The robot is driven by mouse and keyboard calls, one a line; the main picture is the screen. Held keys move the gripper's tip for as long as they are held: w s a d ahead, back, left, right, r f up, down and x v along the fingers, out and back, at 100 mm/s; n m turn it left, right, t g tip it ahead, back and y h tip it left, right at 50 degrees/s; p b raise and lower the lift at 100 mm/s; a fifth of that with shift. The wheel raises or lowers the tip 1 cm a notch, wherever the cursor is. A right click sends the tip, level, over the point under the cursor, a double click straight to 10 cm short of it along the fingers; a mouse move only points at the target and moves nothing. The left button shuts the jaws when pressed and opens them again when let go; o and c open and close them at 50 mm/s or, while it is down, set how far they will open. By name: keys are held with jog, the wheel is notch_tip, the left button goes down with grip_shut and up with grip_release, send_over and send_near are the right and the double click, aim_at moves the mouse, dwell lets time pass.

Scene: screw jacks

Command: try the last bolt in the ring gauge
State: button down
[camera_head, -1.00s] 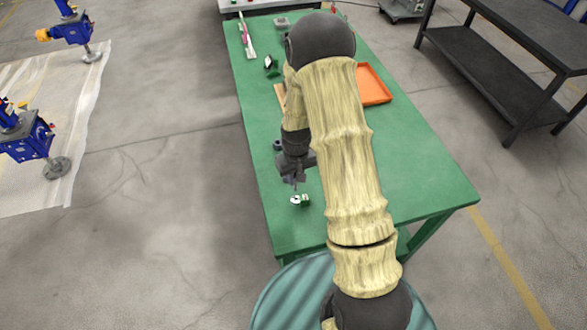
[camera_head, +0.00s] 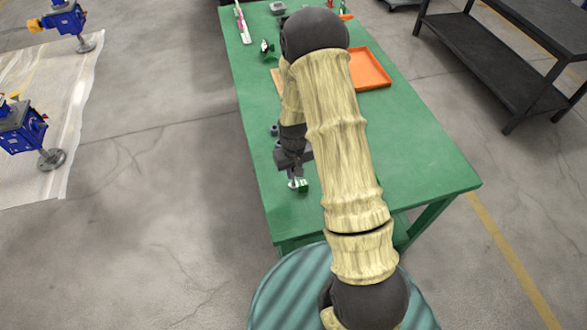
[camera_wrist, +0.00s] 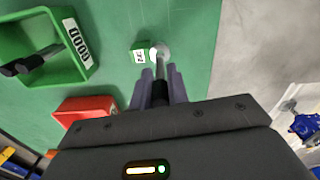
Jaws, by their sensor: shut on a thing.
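The ring gauge shows in the wrist view as a pale ring (camera_wrist: 160,50) beside a small green block with a white label (camera_wrist: 139,55). In the head view the gauge (camera_head: 300,186) is near the table's left edge, partly hidden by my gripper (camera_head: 293,174). In the wrist view my gripper (camera_wrist: 159,92) is shut on a dark bolt (camera_wrist: 160,88), whose far end points at the ring. I cannot tell whether the bolt is inside the ring or just above it. A green bin (camera_wrist: 85,62) marked GOOD holds at least one dark bolt (camera_wrist: 30,63).
A red bin (camera_wrist: 87,108) is beside the green bin in the wrist view. An orange tray (camera_head: 371,68) lies farther back on the green table (camera_head: 420,165). The table's right side is clear. A dark shelf bench (camera_head: 490,60) stands at the right.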

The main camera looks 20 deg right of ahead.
jog(key=shift+f+b, duration=0.6)
jog(key=shift+f, duration=0.25)
dwell(0.5)
jog(key=shift+r, duration=0.1)
dwell(0.4)
jog(key=shift+r+p, duration=1.45)
jog(key=shift+r, duration=0.5)
jog(key=shift+f, duration=0.1)
